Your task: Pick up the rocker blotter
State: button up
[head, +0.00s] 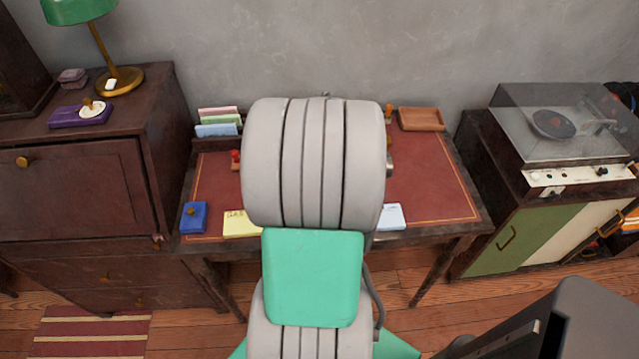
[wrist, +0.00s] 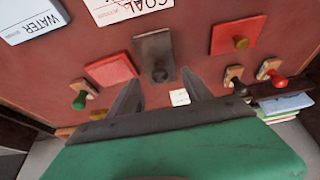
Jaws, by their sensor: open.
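A dark grey rectangular block with a dark knob, which looks like the rocker blotter (wrist: 153,48), lies on the red desk top (wrist: 190,25) in the wrist view. My gripper (wrist: 162,77) is open and empty. Its two fingers reach toward the block from the near side, one to each side of its knob end. I cannot tell how high the fingertips are above the desk. In the head view my arm hides my gripper and the middle of the desk, so the block does not show there.
A red pad (wrist: 111,69) lies left of the block and a red knobbed one (wrist: 238,38) right. Stamps with green (wrist: 80,99), black (wrist: 238,88) and red (wrist: 277,80) handles stand nearby. A blue knobbed box (head: 194,217) and wooden tray (head: 421,119) are on the desk.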

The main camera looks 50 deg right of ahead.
jog(key=x, duration=0.5)
jog(key=shift+f, duration=0.4)
jog(key=shift+r, duration=0.1)
grip_shut()
jog(key=shift+r, duration=0.1)
jog(key=shift+d+r, duration=0.1)
jog(key=shift+r, duration=0.2)
notch_tip(320, 180, up, 3)
jog(key=shift+f, duration=0.2)
jog(key=s+r, duration=0.1)
jog(key=s+a+r, duration=0.1)
jog(key=r, duration=0.1)
jog(key=s+a+r, duration=0.1)
jog(key=shift+s+a+r, duration=0.1)
jog(key=shift+r, duration=0.2)
jog(key=s+a+r, duration=0.5)
jog(key=s+a, duration=0.1)
jog(key=s, duration=0.2)
jog(key=shift+s, duration=0.2)
jog(key=shift+d, duration=0.1)
